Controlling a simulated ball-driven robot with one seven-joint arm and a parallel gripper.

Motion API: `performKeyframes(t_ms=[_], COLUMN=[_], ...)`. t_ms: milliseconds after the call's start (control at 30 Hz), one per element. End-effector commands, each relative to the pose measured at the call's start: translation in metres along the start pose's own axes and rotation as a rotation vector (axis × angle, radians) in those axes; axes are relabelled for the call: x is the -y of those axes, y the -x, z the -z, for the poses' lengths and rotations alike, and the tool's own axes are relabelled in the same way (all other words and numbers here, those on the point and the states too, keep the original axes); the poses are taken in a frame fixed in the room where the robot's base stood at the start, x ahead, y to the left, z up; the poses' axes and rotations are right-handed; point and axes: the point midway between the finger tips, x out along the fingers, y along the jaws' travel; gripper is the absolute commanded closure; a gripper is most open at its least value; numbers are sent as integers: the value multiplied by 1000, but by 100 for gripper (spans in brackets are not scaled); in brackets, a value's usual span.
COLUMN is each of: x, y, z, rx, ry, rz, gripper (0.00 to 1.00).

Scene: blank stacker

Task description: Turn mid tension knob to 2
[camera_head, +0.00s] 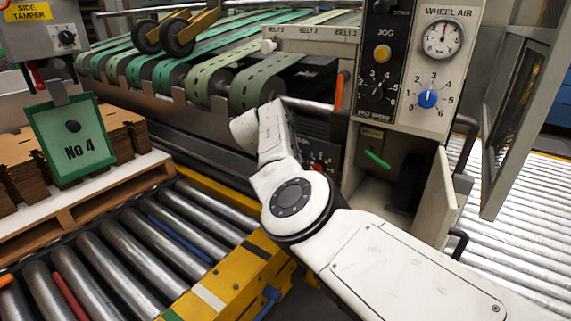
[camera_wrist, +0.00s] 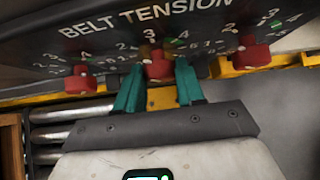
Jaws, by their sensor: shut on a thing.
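The belt tension panel (camera_wrist: 105,50) crosses the top of the wrist view with three red knobs. The mid tension knob (camera_wrist: 156,63) sits between my gripper's (camera_wrist: 159,76) two teal fingers, one on each side, and they are shut on it. Small scale digits show around it, with a 2 to its upper left and a green mark to its upper right. Its exact setting is hard to tell. The left knob (camera_wrist: 80,81) and right knob (camera_wrist: 252,53) are free. In the head view my arm hides the gripper and mid knob; one red knob (camera_head: 316,165) shows.
A grey control panel (camera_head: 401,62) with a wheel air gauge stands right of my arm, above an open cabinet (camera_head: 385,193). Green belts (camera_head: 265,80) lie behind the arm. A roller conveyor (camera_head: 120,245) with a yellow frame is at the left.

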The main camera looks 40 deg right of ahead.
Motion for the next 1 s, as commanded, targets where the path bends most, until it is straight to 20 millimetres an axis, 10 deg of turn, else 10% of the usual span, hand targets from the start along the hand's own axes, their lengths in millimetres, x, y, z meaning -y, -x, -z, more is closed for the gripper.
performKeyframes(t_ms=[200, 233, 500, 1000], x=[-1, -1, 0, -1], y=[0, 0, 0, 23], z=[1, 1, 0, -3], rx=[-1, -1, 0, 1], ry=[2, 2, 1, -1], rz=[-2, -2, -1, -2], gripper=[92, 61, 37, 37])
